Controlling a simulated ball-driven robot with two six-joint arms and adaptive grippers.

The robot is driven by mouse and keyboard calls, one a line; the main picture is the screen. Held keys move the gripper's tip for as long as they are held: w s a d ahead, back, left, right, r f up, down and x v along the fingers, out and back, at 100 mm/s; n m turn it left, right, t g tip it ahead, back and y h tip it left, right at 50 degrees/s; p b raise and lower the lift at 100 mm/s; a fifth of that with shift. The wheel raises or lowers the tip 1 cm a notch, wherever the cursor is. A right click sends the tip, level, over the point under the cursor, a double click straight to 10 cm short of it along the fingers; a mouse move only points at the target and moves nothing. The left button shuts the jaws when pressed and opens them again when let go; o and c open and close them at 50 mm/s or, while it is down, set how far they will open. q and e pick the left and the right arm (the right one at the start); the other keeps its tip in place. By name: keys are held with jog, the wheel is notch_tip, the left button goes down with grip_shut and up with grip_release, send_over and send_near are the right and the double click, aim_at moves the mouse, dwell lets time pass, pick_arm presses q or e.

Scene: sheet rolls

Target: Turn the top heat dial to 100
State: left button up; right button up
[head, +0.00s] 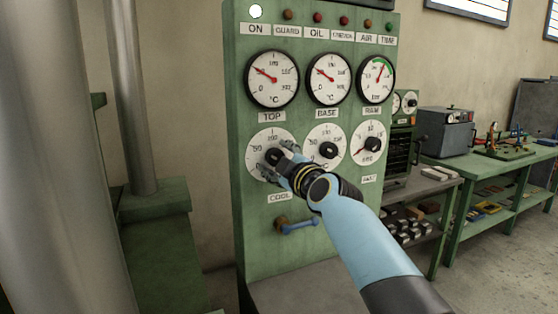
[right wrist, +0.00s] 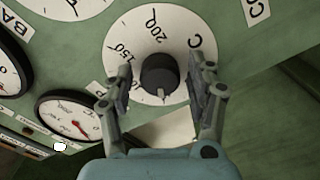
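The top heat dial (head: 257,140) is a white round scale with a black knob, below the TOP plate on the green panel. In the right wrist view the black knob (right wrist: 160,74) shows with a pale pointer mark at its lower edge, and 150 and 200 are legible on the dial face (right wrist: 140,35). My right gripper (head: 277,163) is at this dial. In the wrist view its two fingers (right wrist: 162,88) stand on either side of the knob, with visible gaps, so it is open. The fingers partly hide the scale. My left gripper is not in view.
The BASE dial (head: 326,134) and RAM dial (head: 370,130) sit to the right. Gauges, including the TOP gauge (head: 272,90), are above. A blue-handled lever (head: 298,227) is below. A green bench (head: 470,170) with equipment stands at the right.

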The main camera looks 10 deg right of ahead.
jog(key=c, duration=0.9)
jog(key=shift+m, duration=0.3)
jog(key=m+b, duration=0.1)
jog(key=m, duration=0.1)
jog(key=shift+f+m, duration=0.1)
jog(key=shift+m, duration=0.2)
jog(key=m, duration=0.2)
jog(key=shift+m, duration=0.4)
jog(key=m, duration=0.5)
jog(key=shift+a+m, duration=0.15)
jog(key=shift+m, duration=0.15)
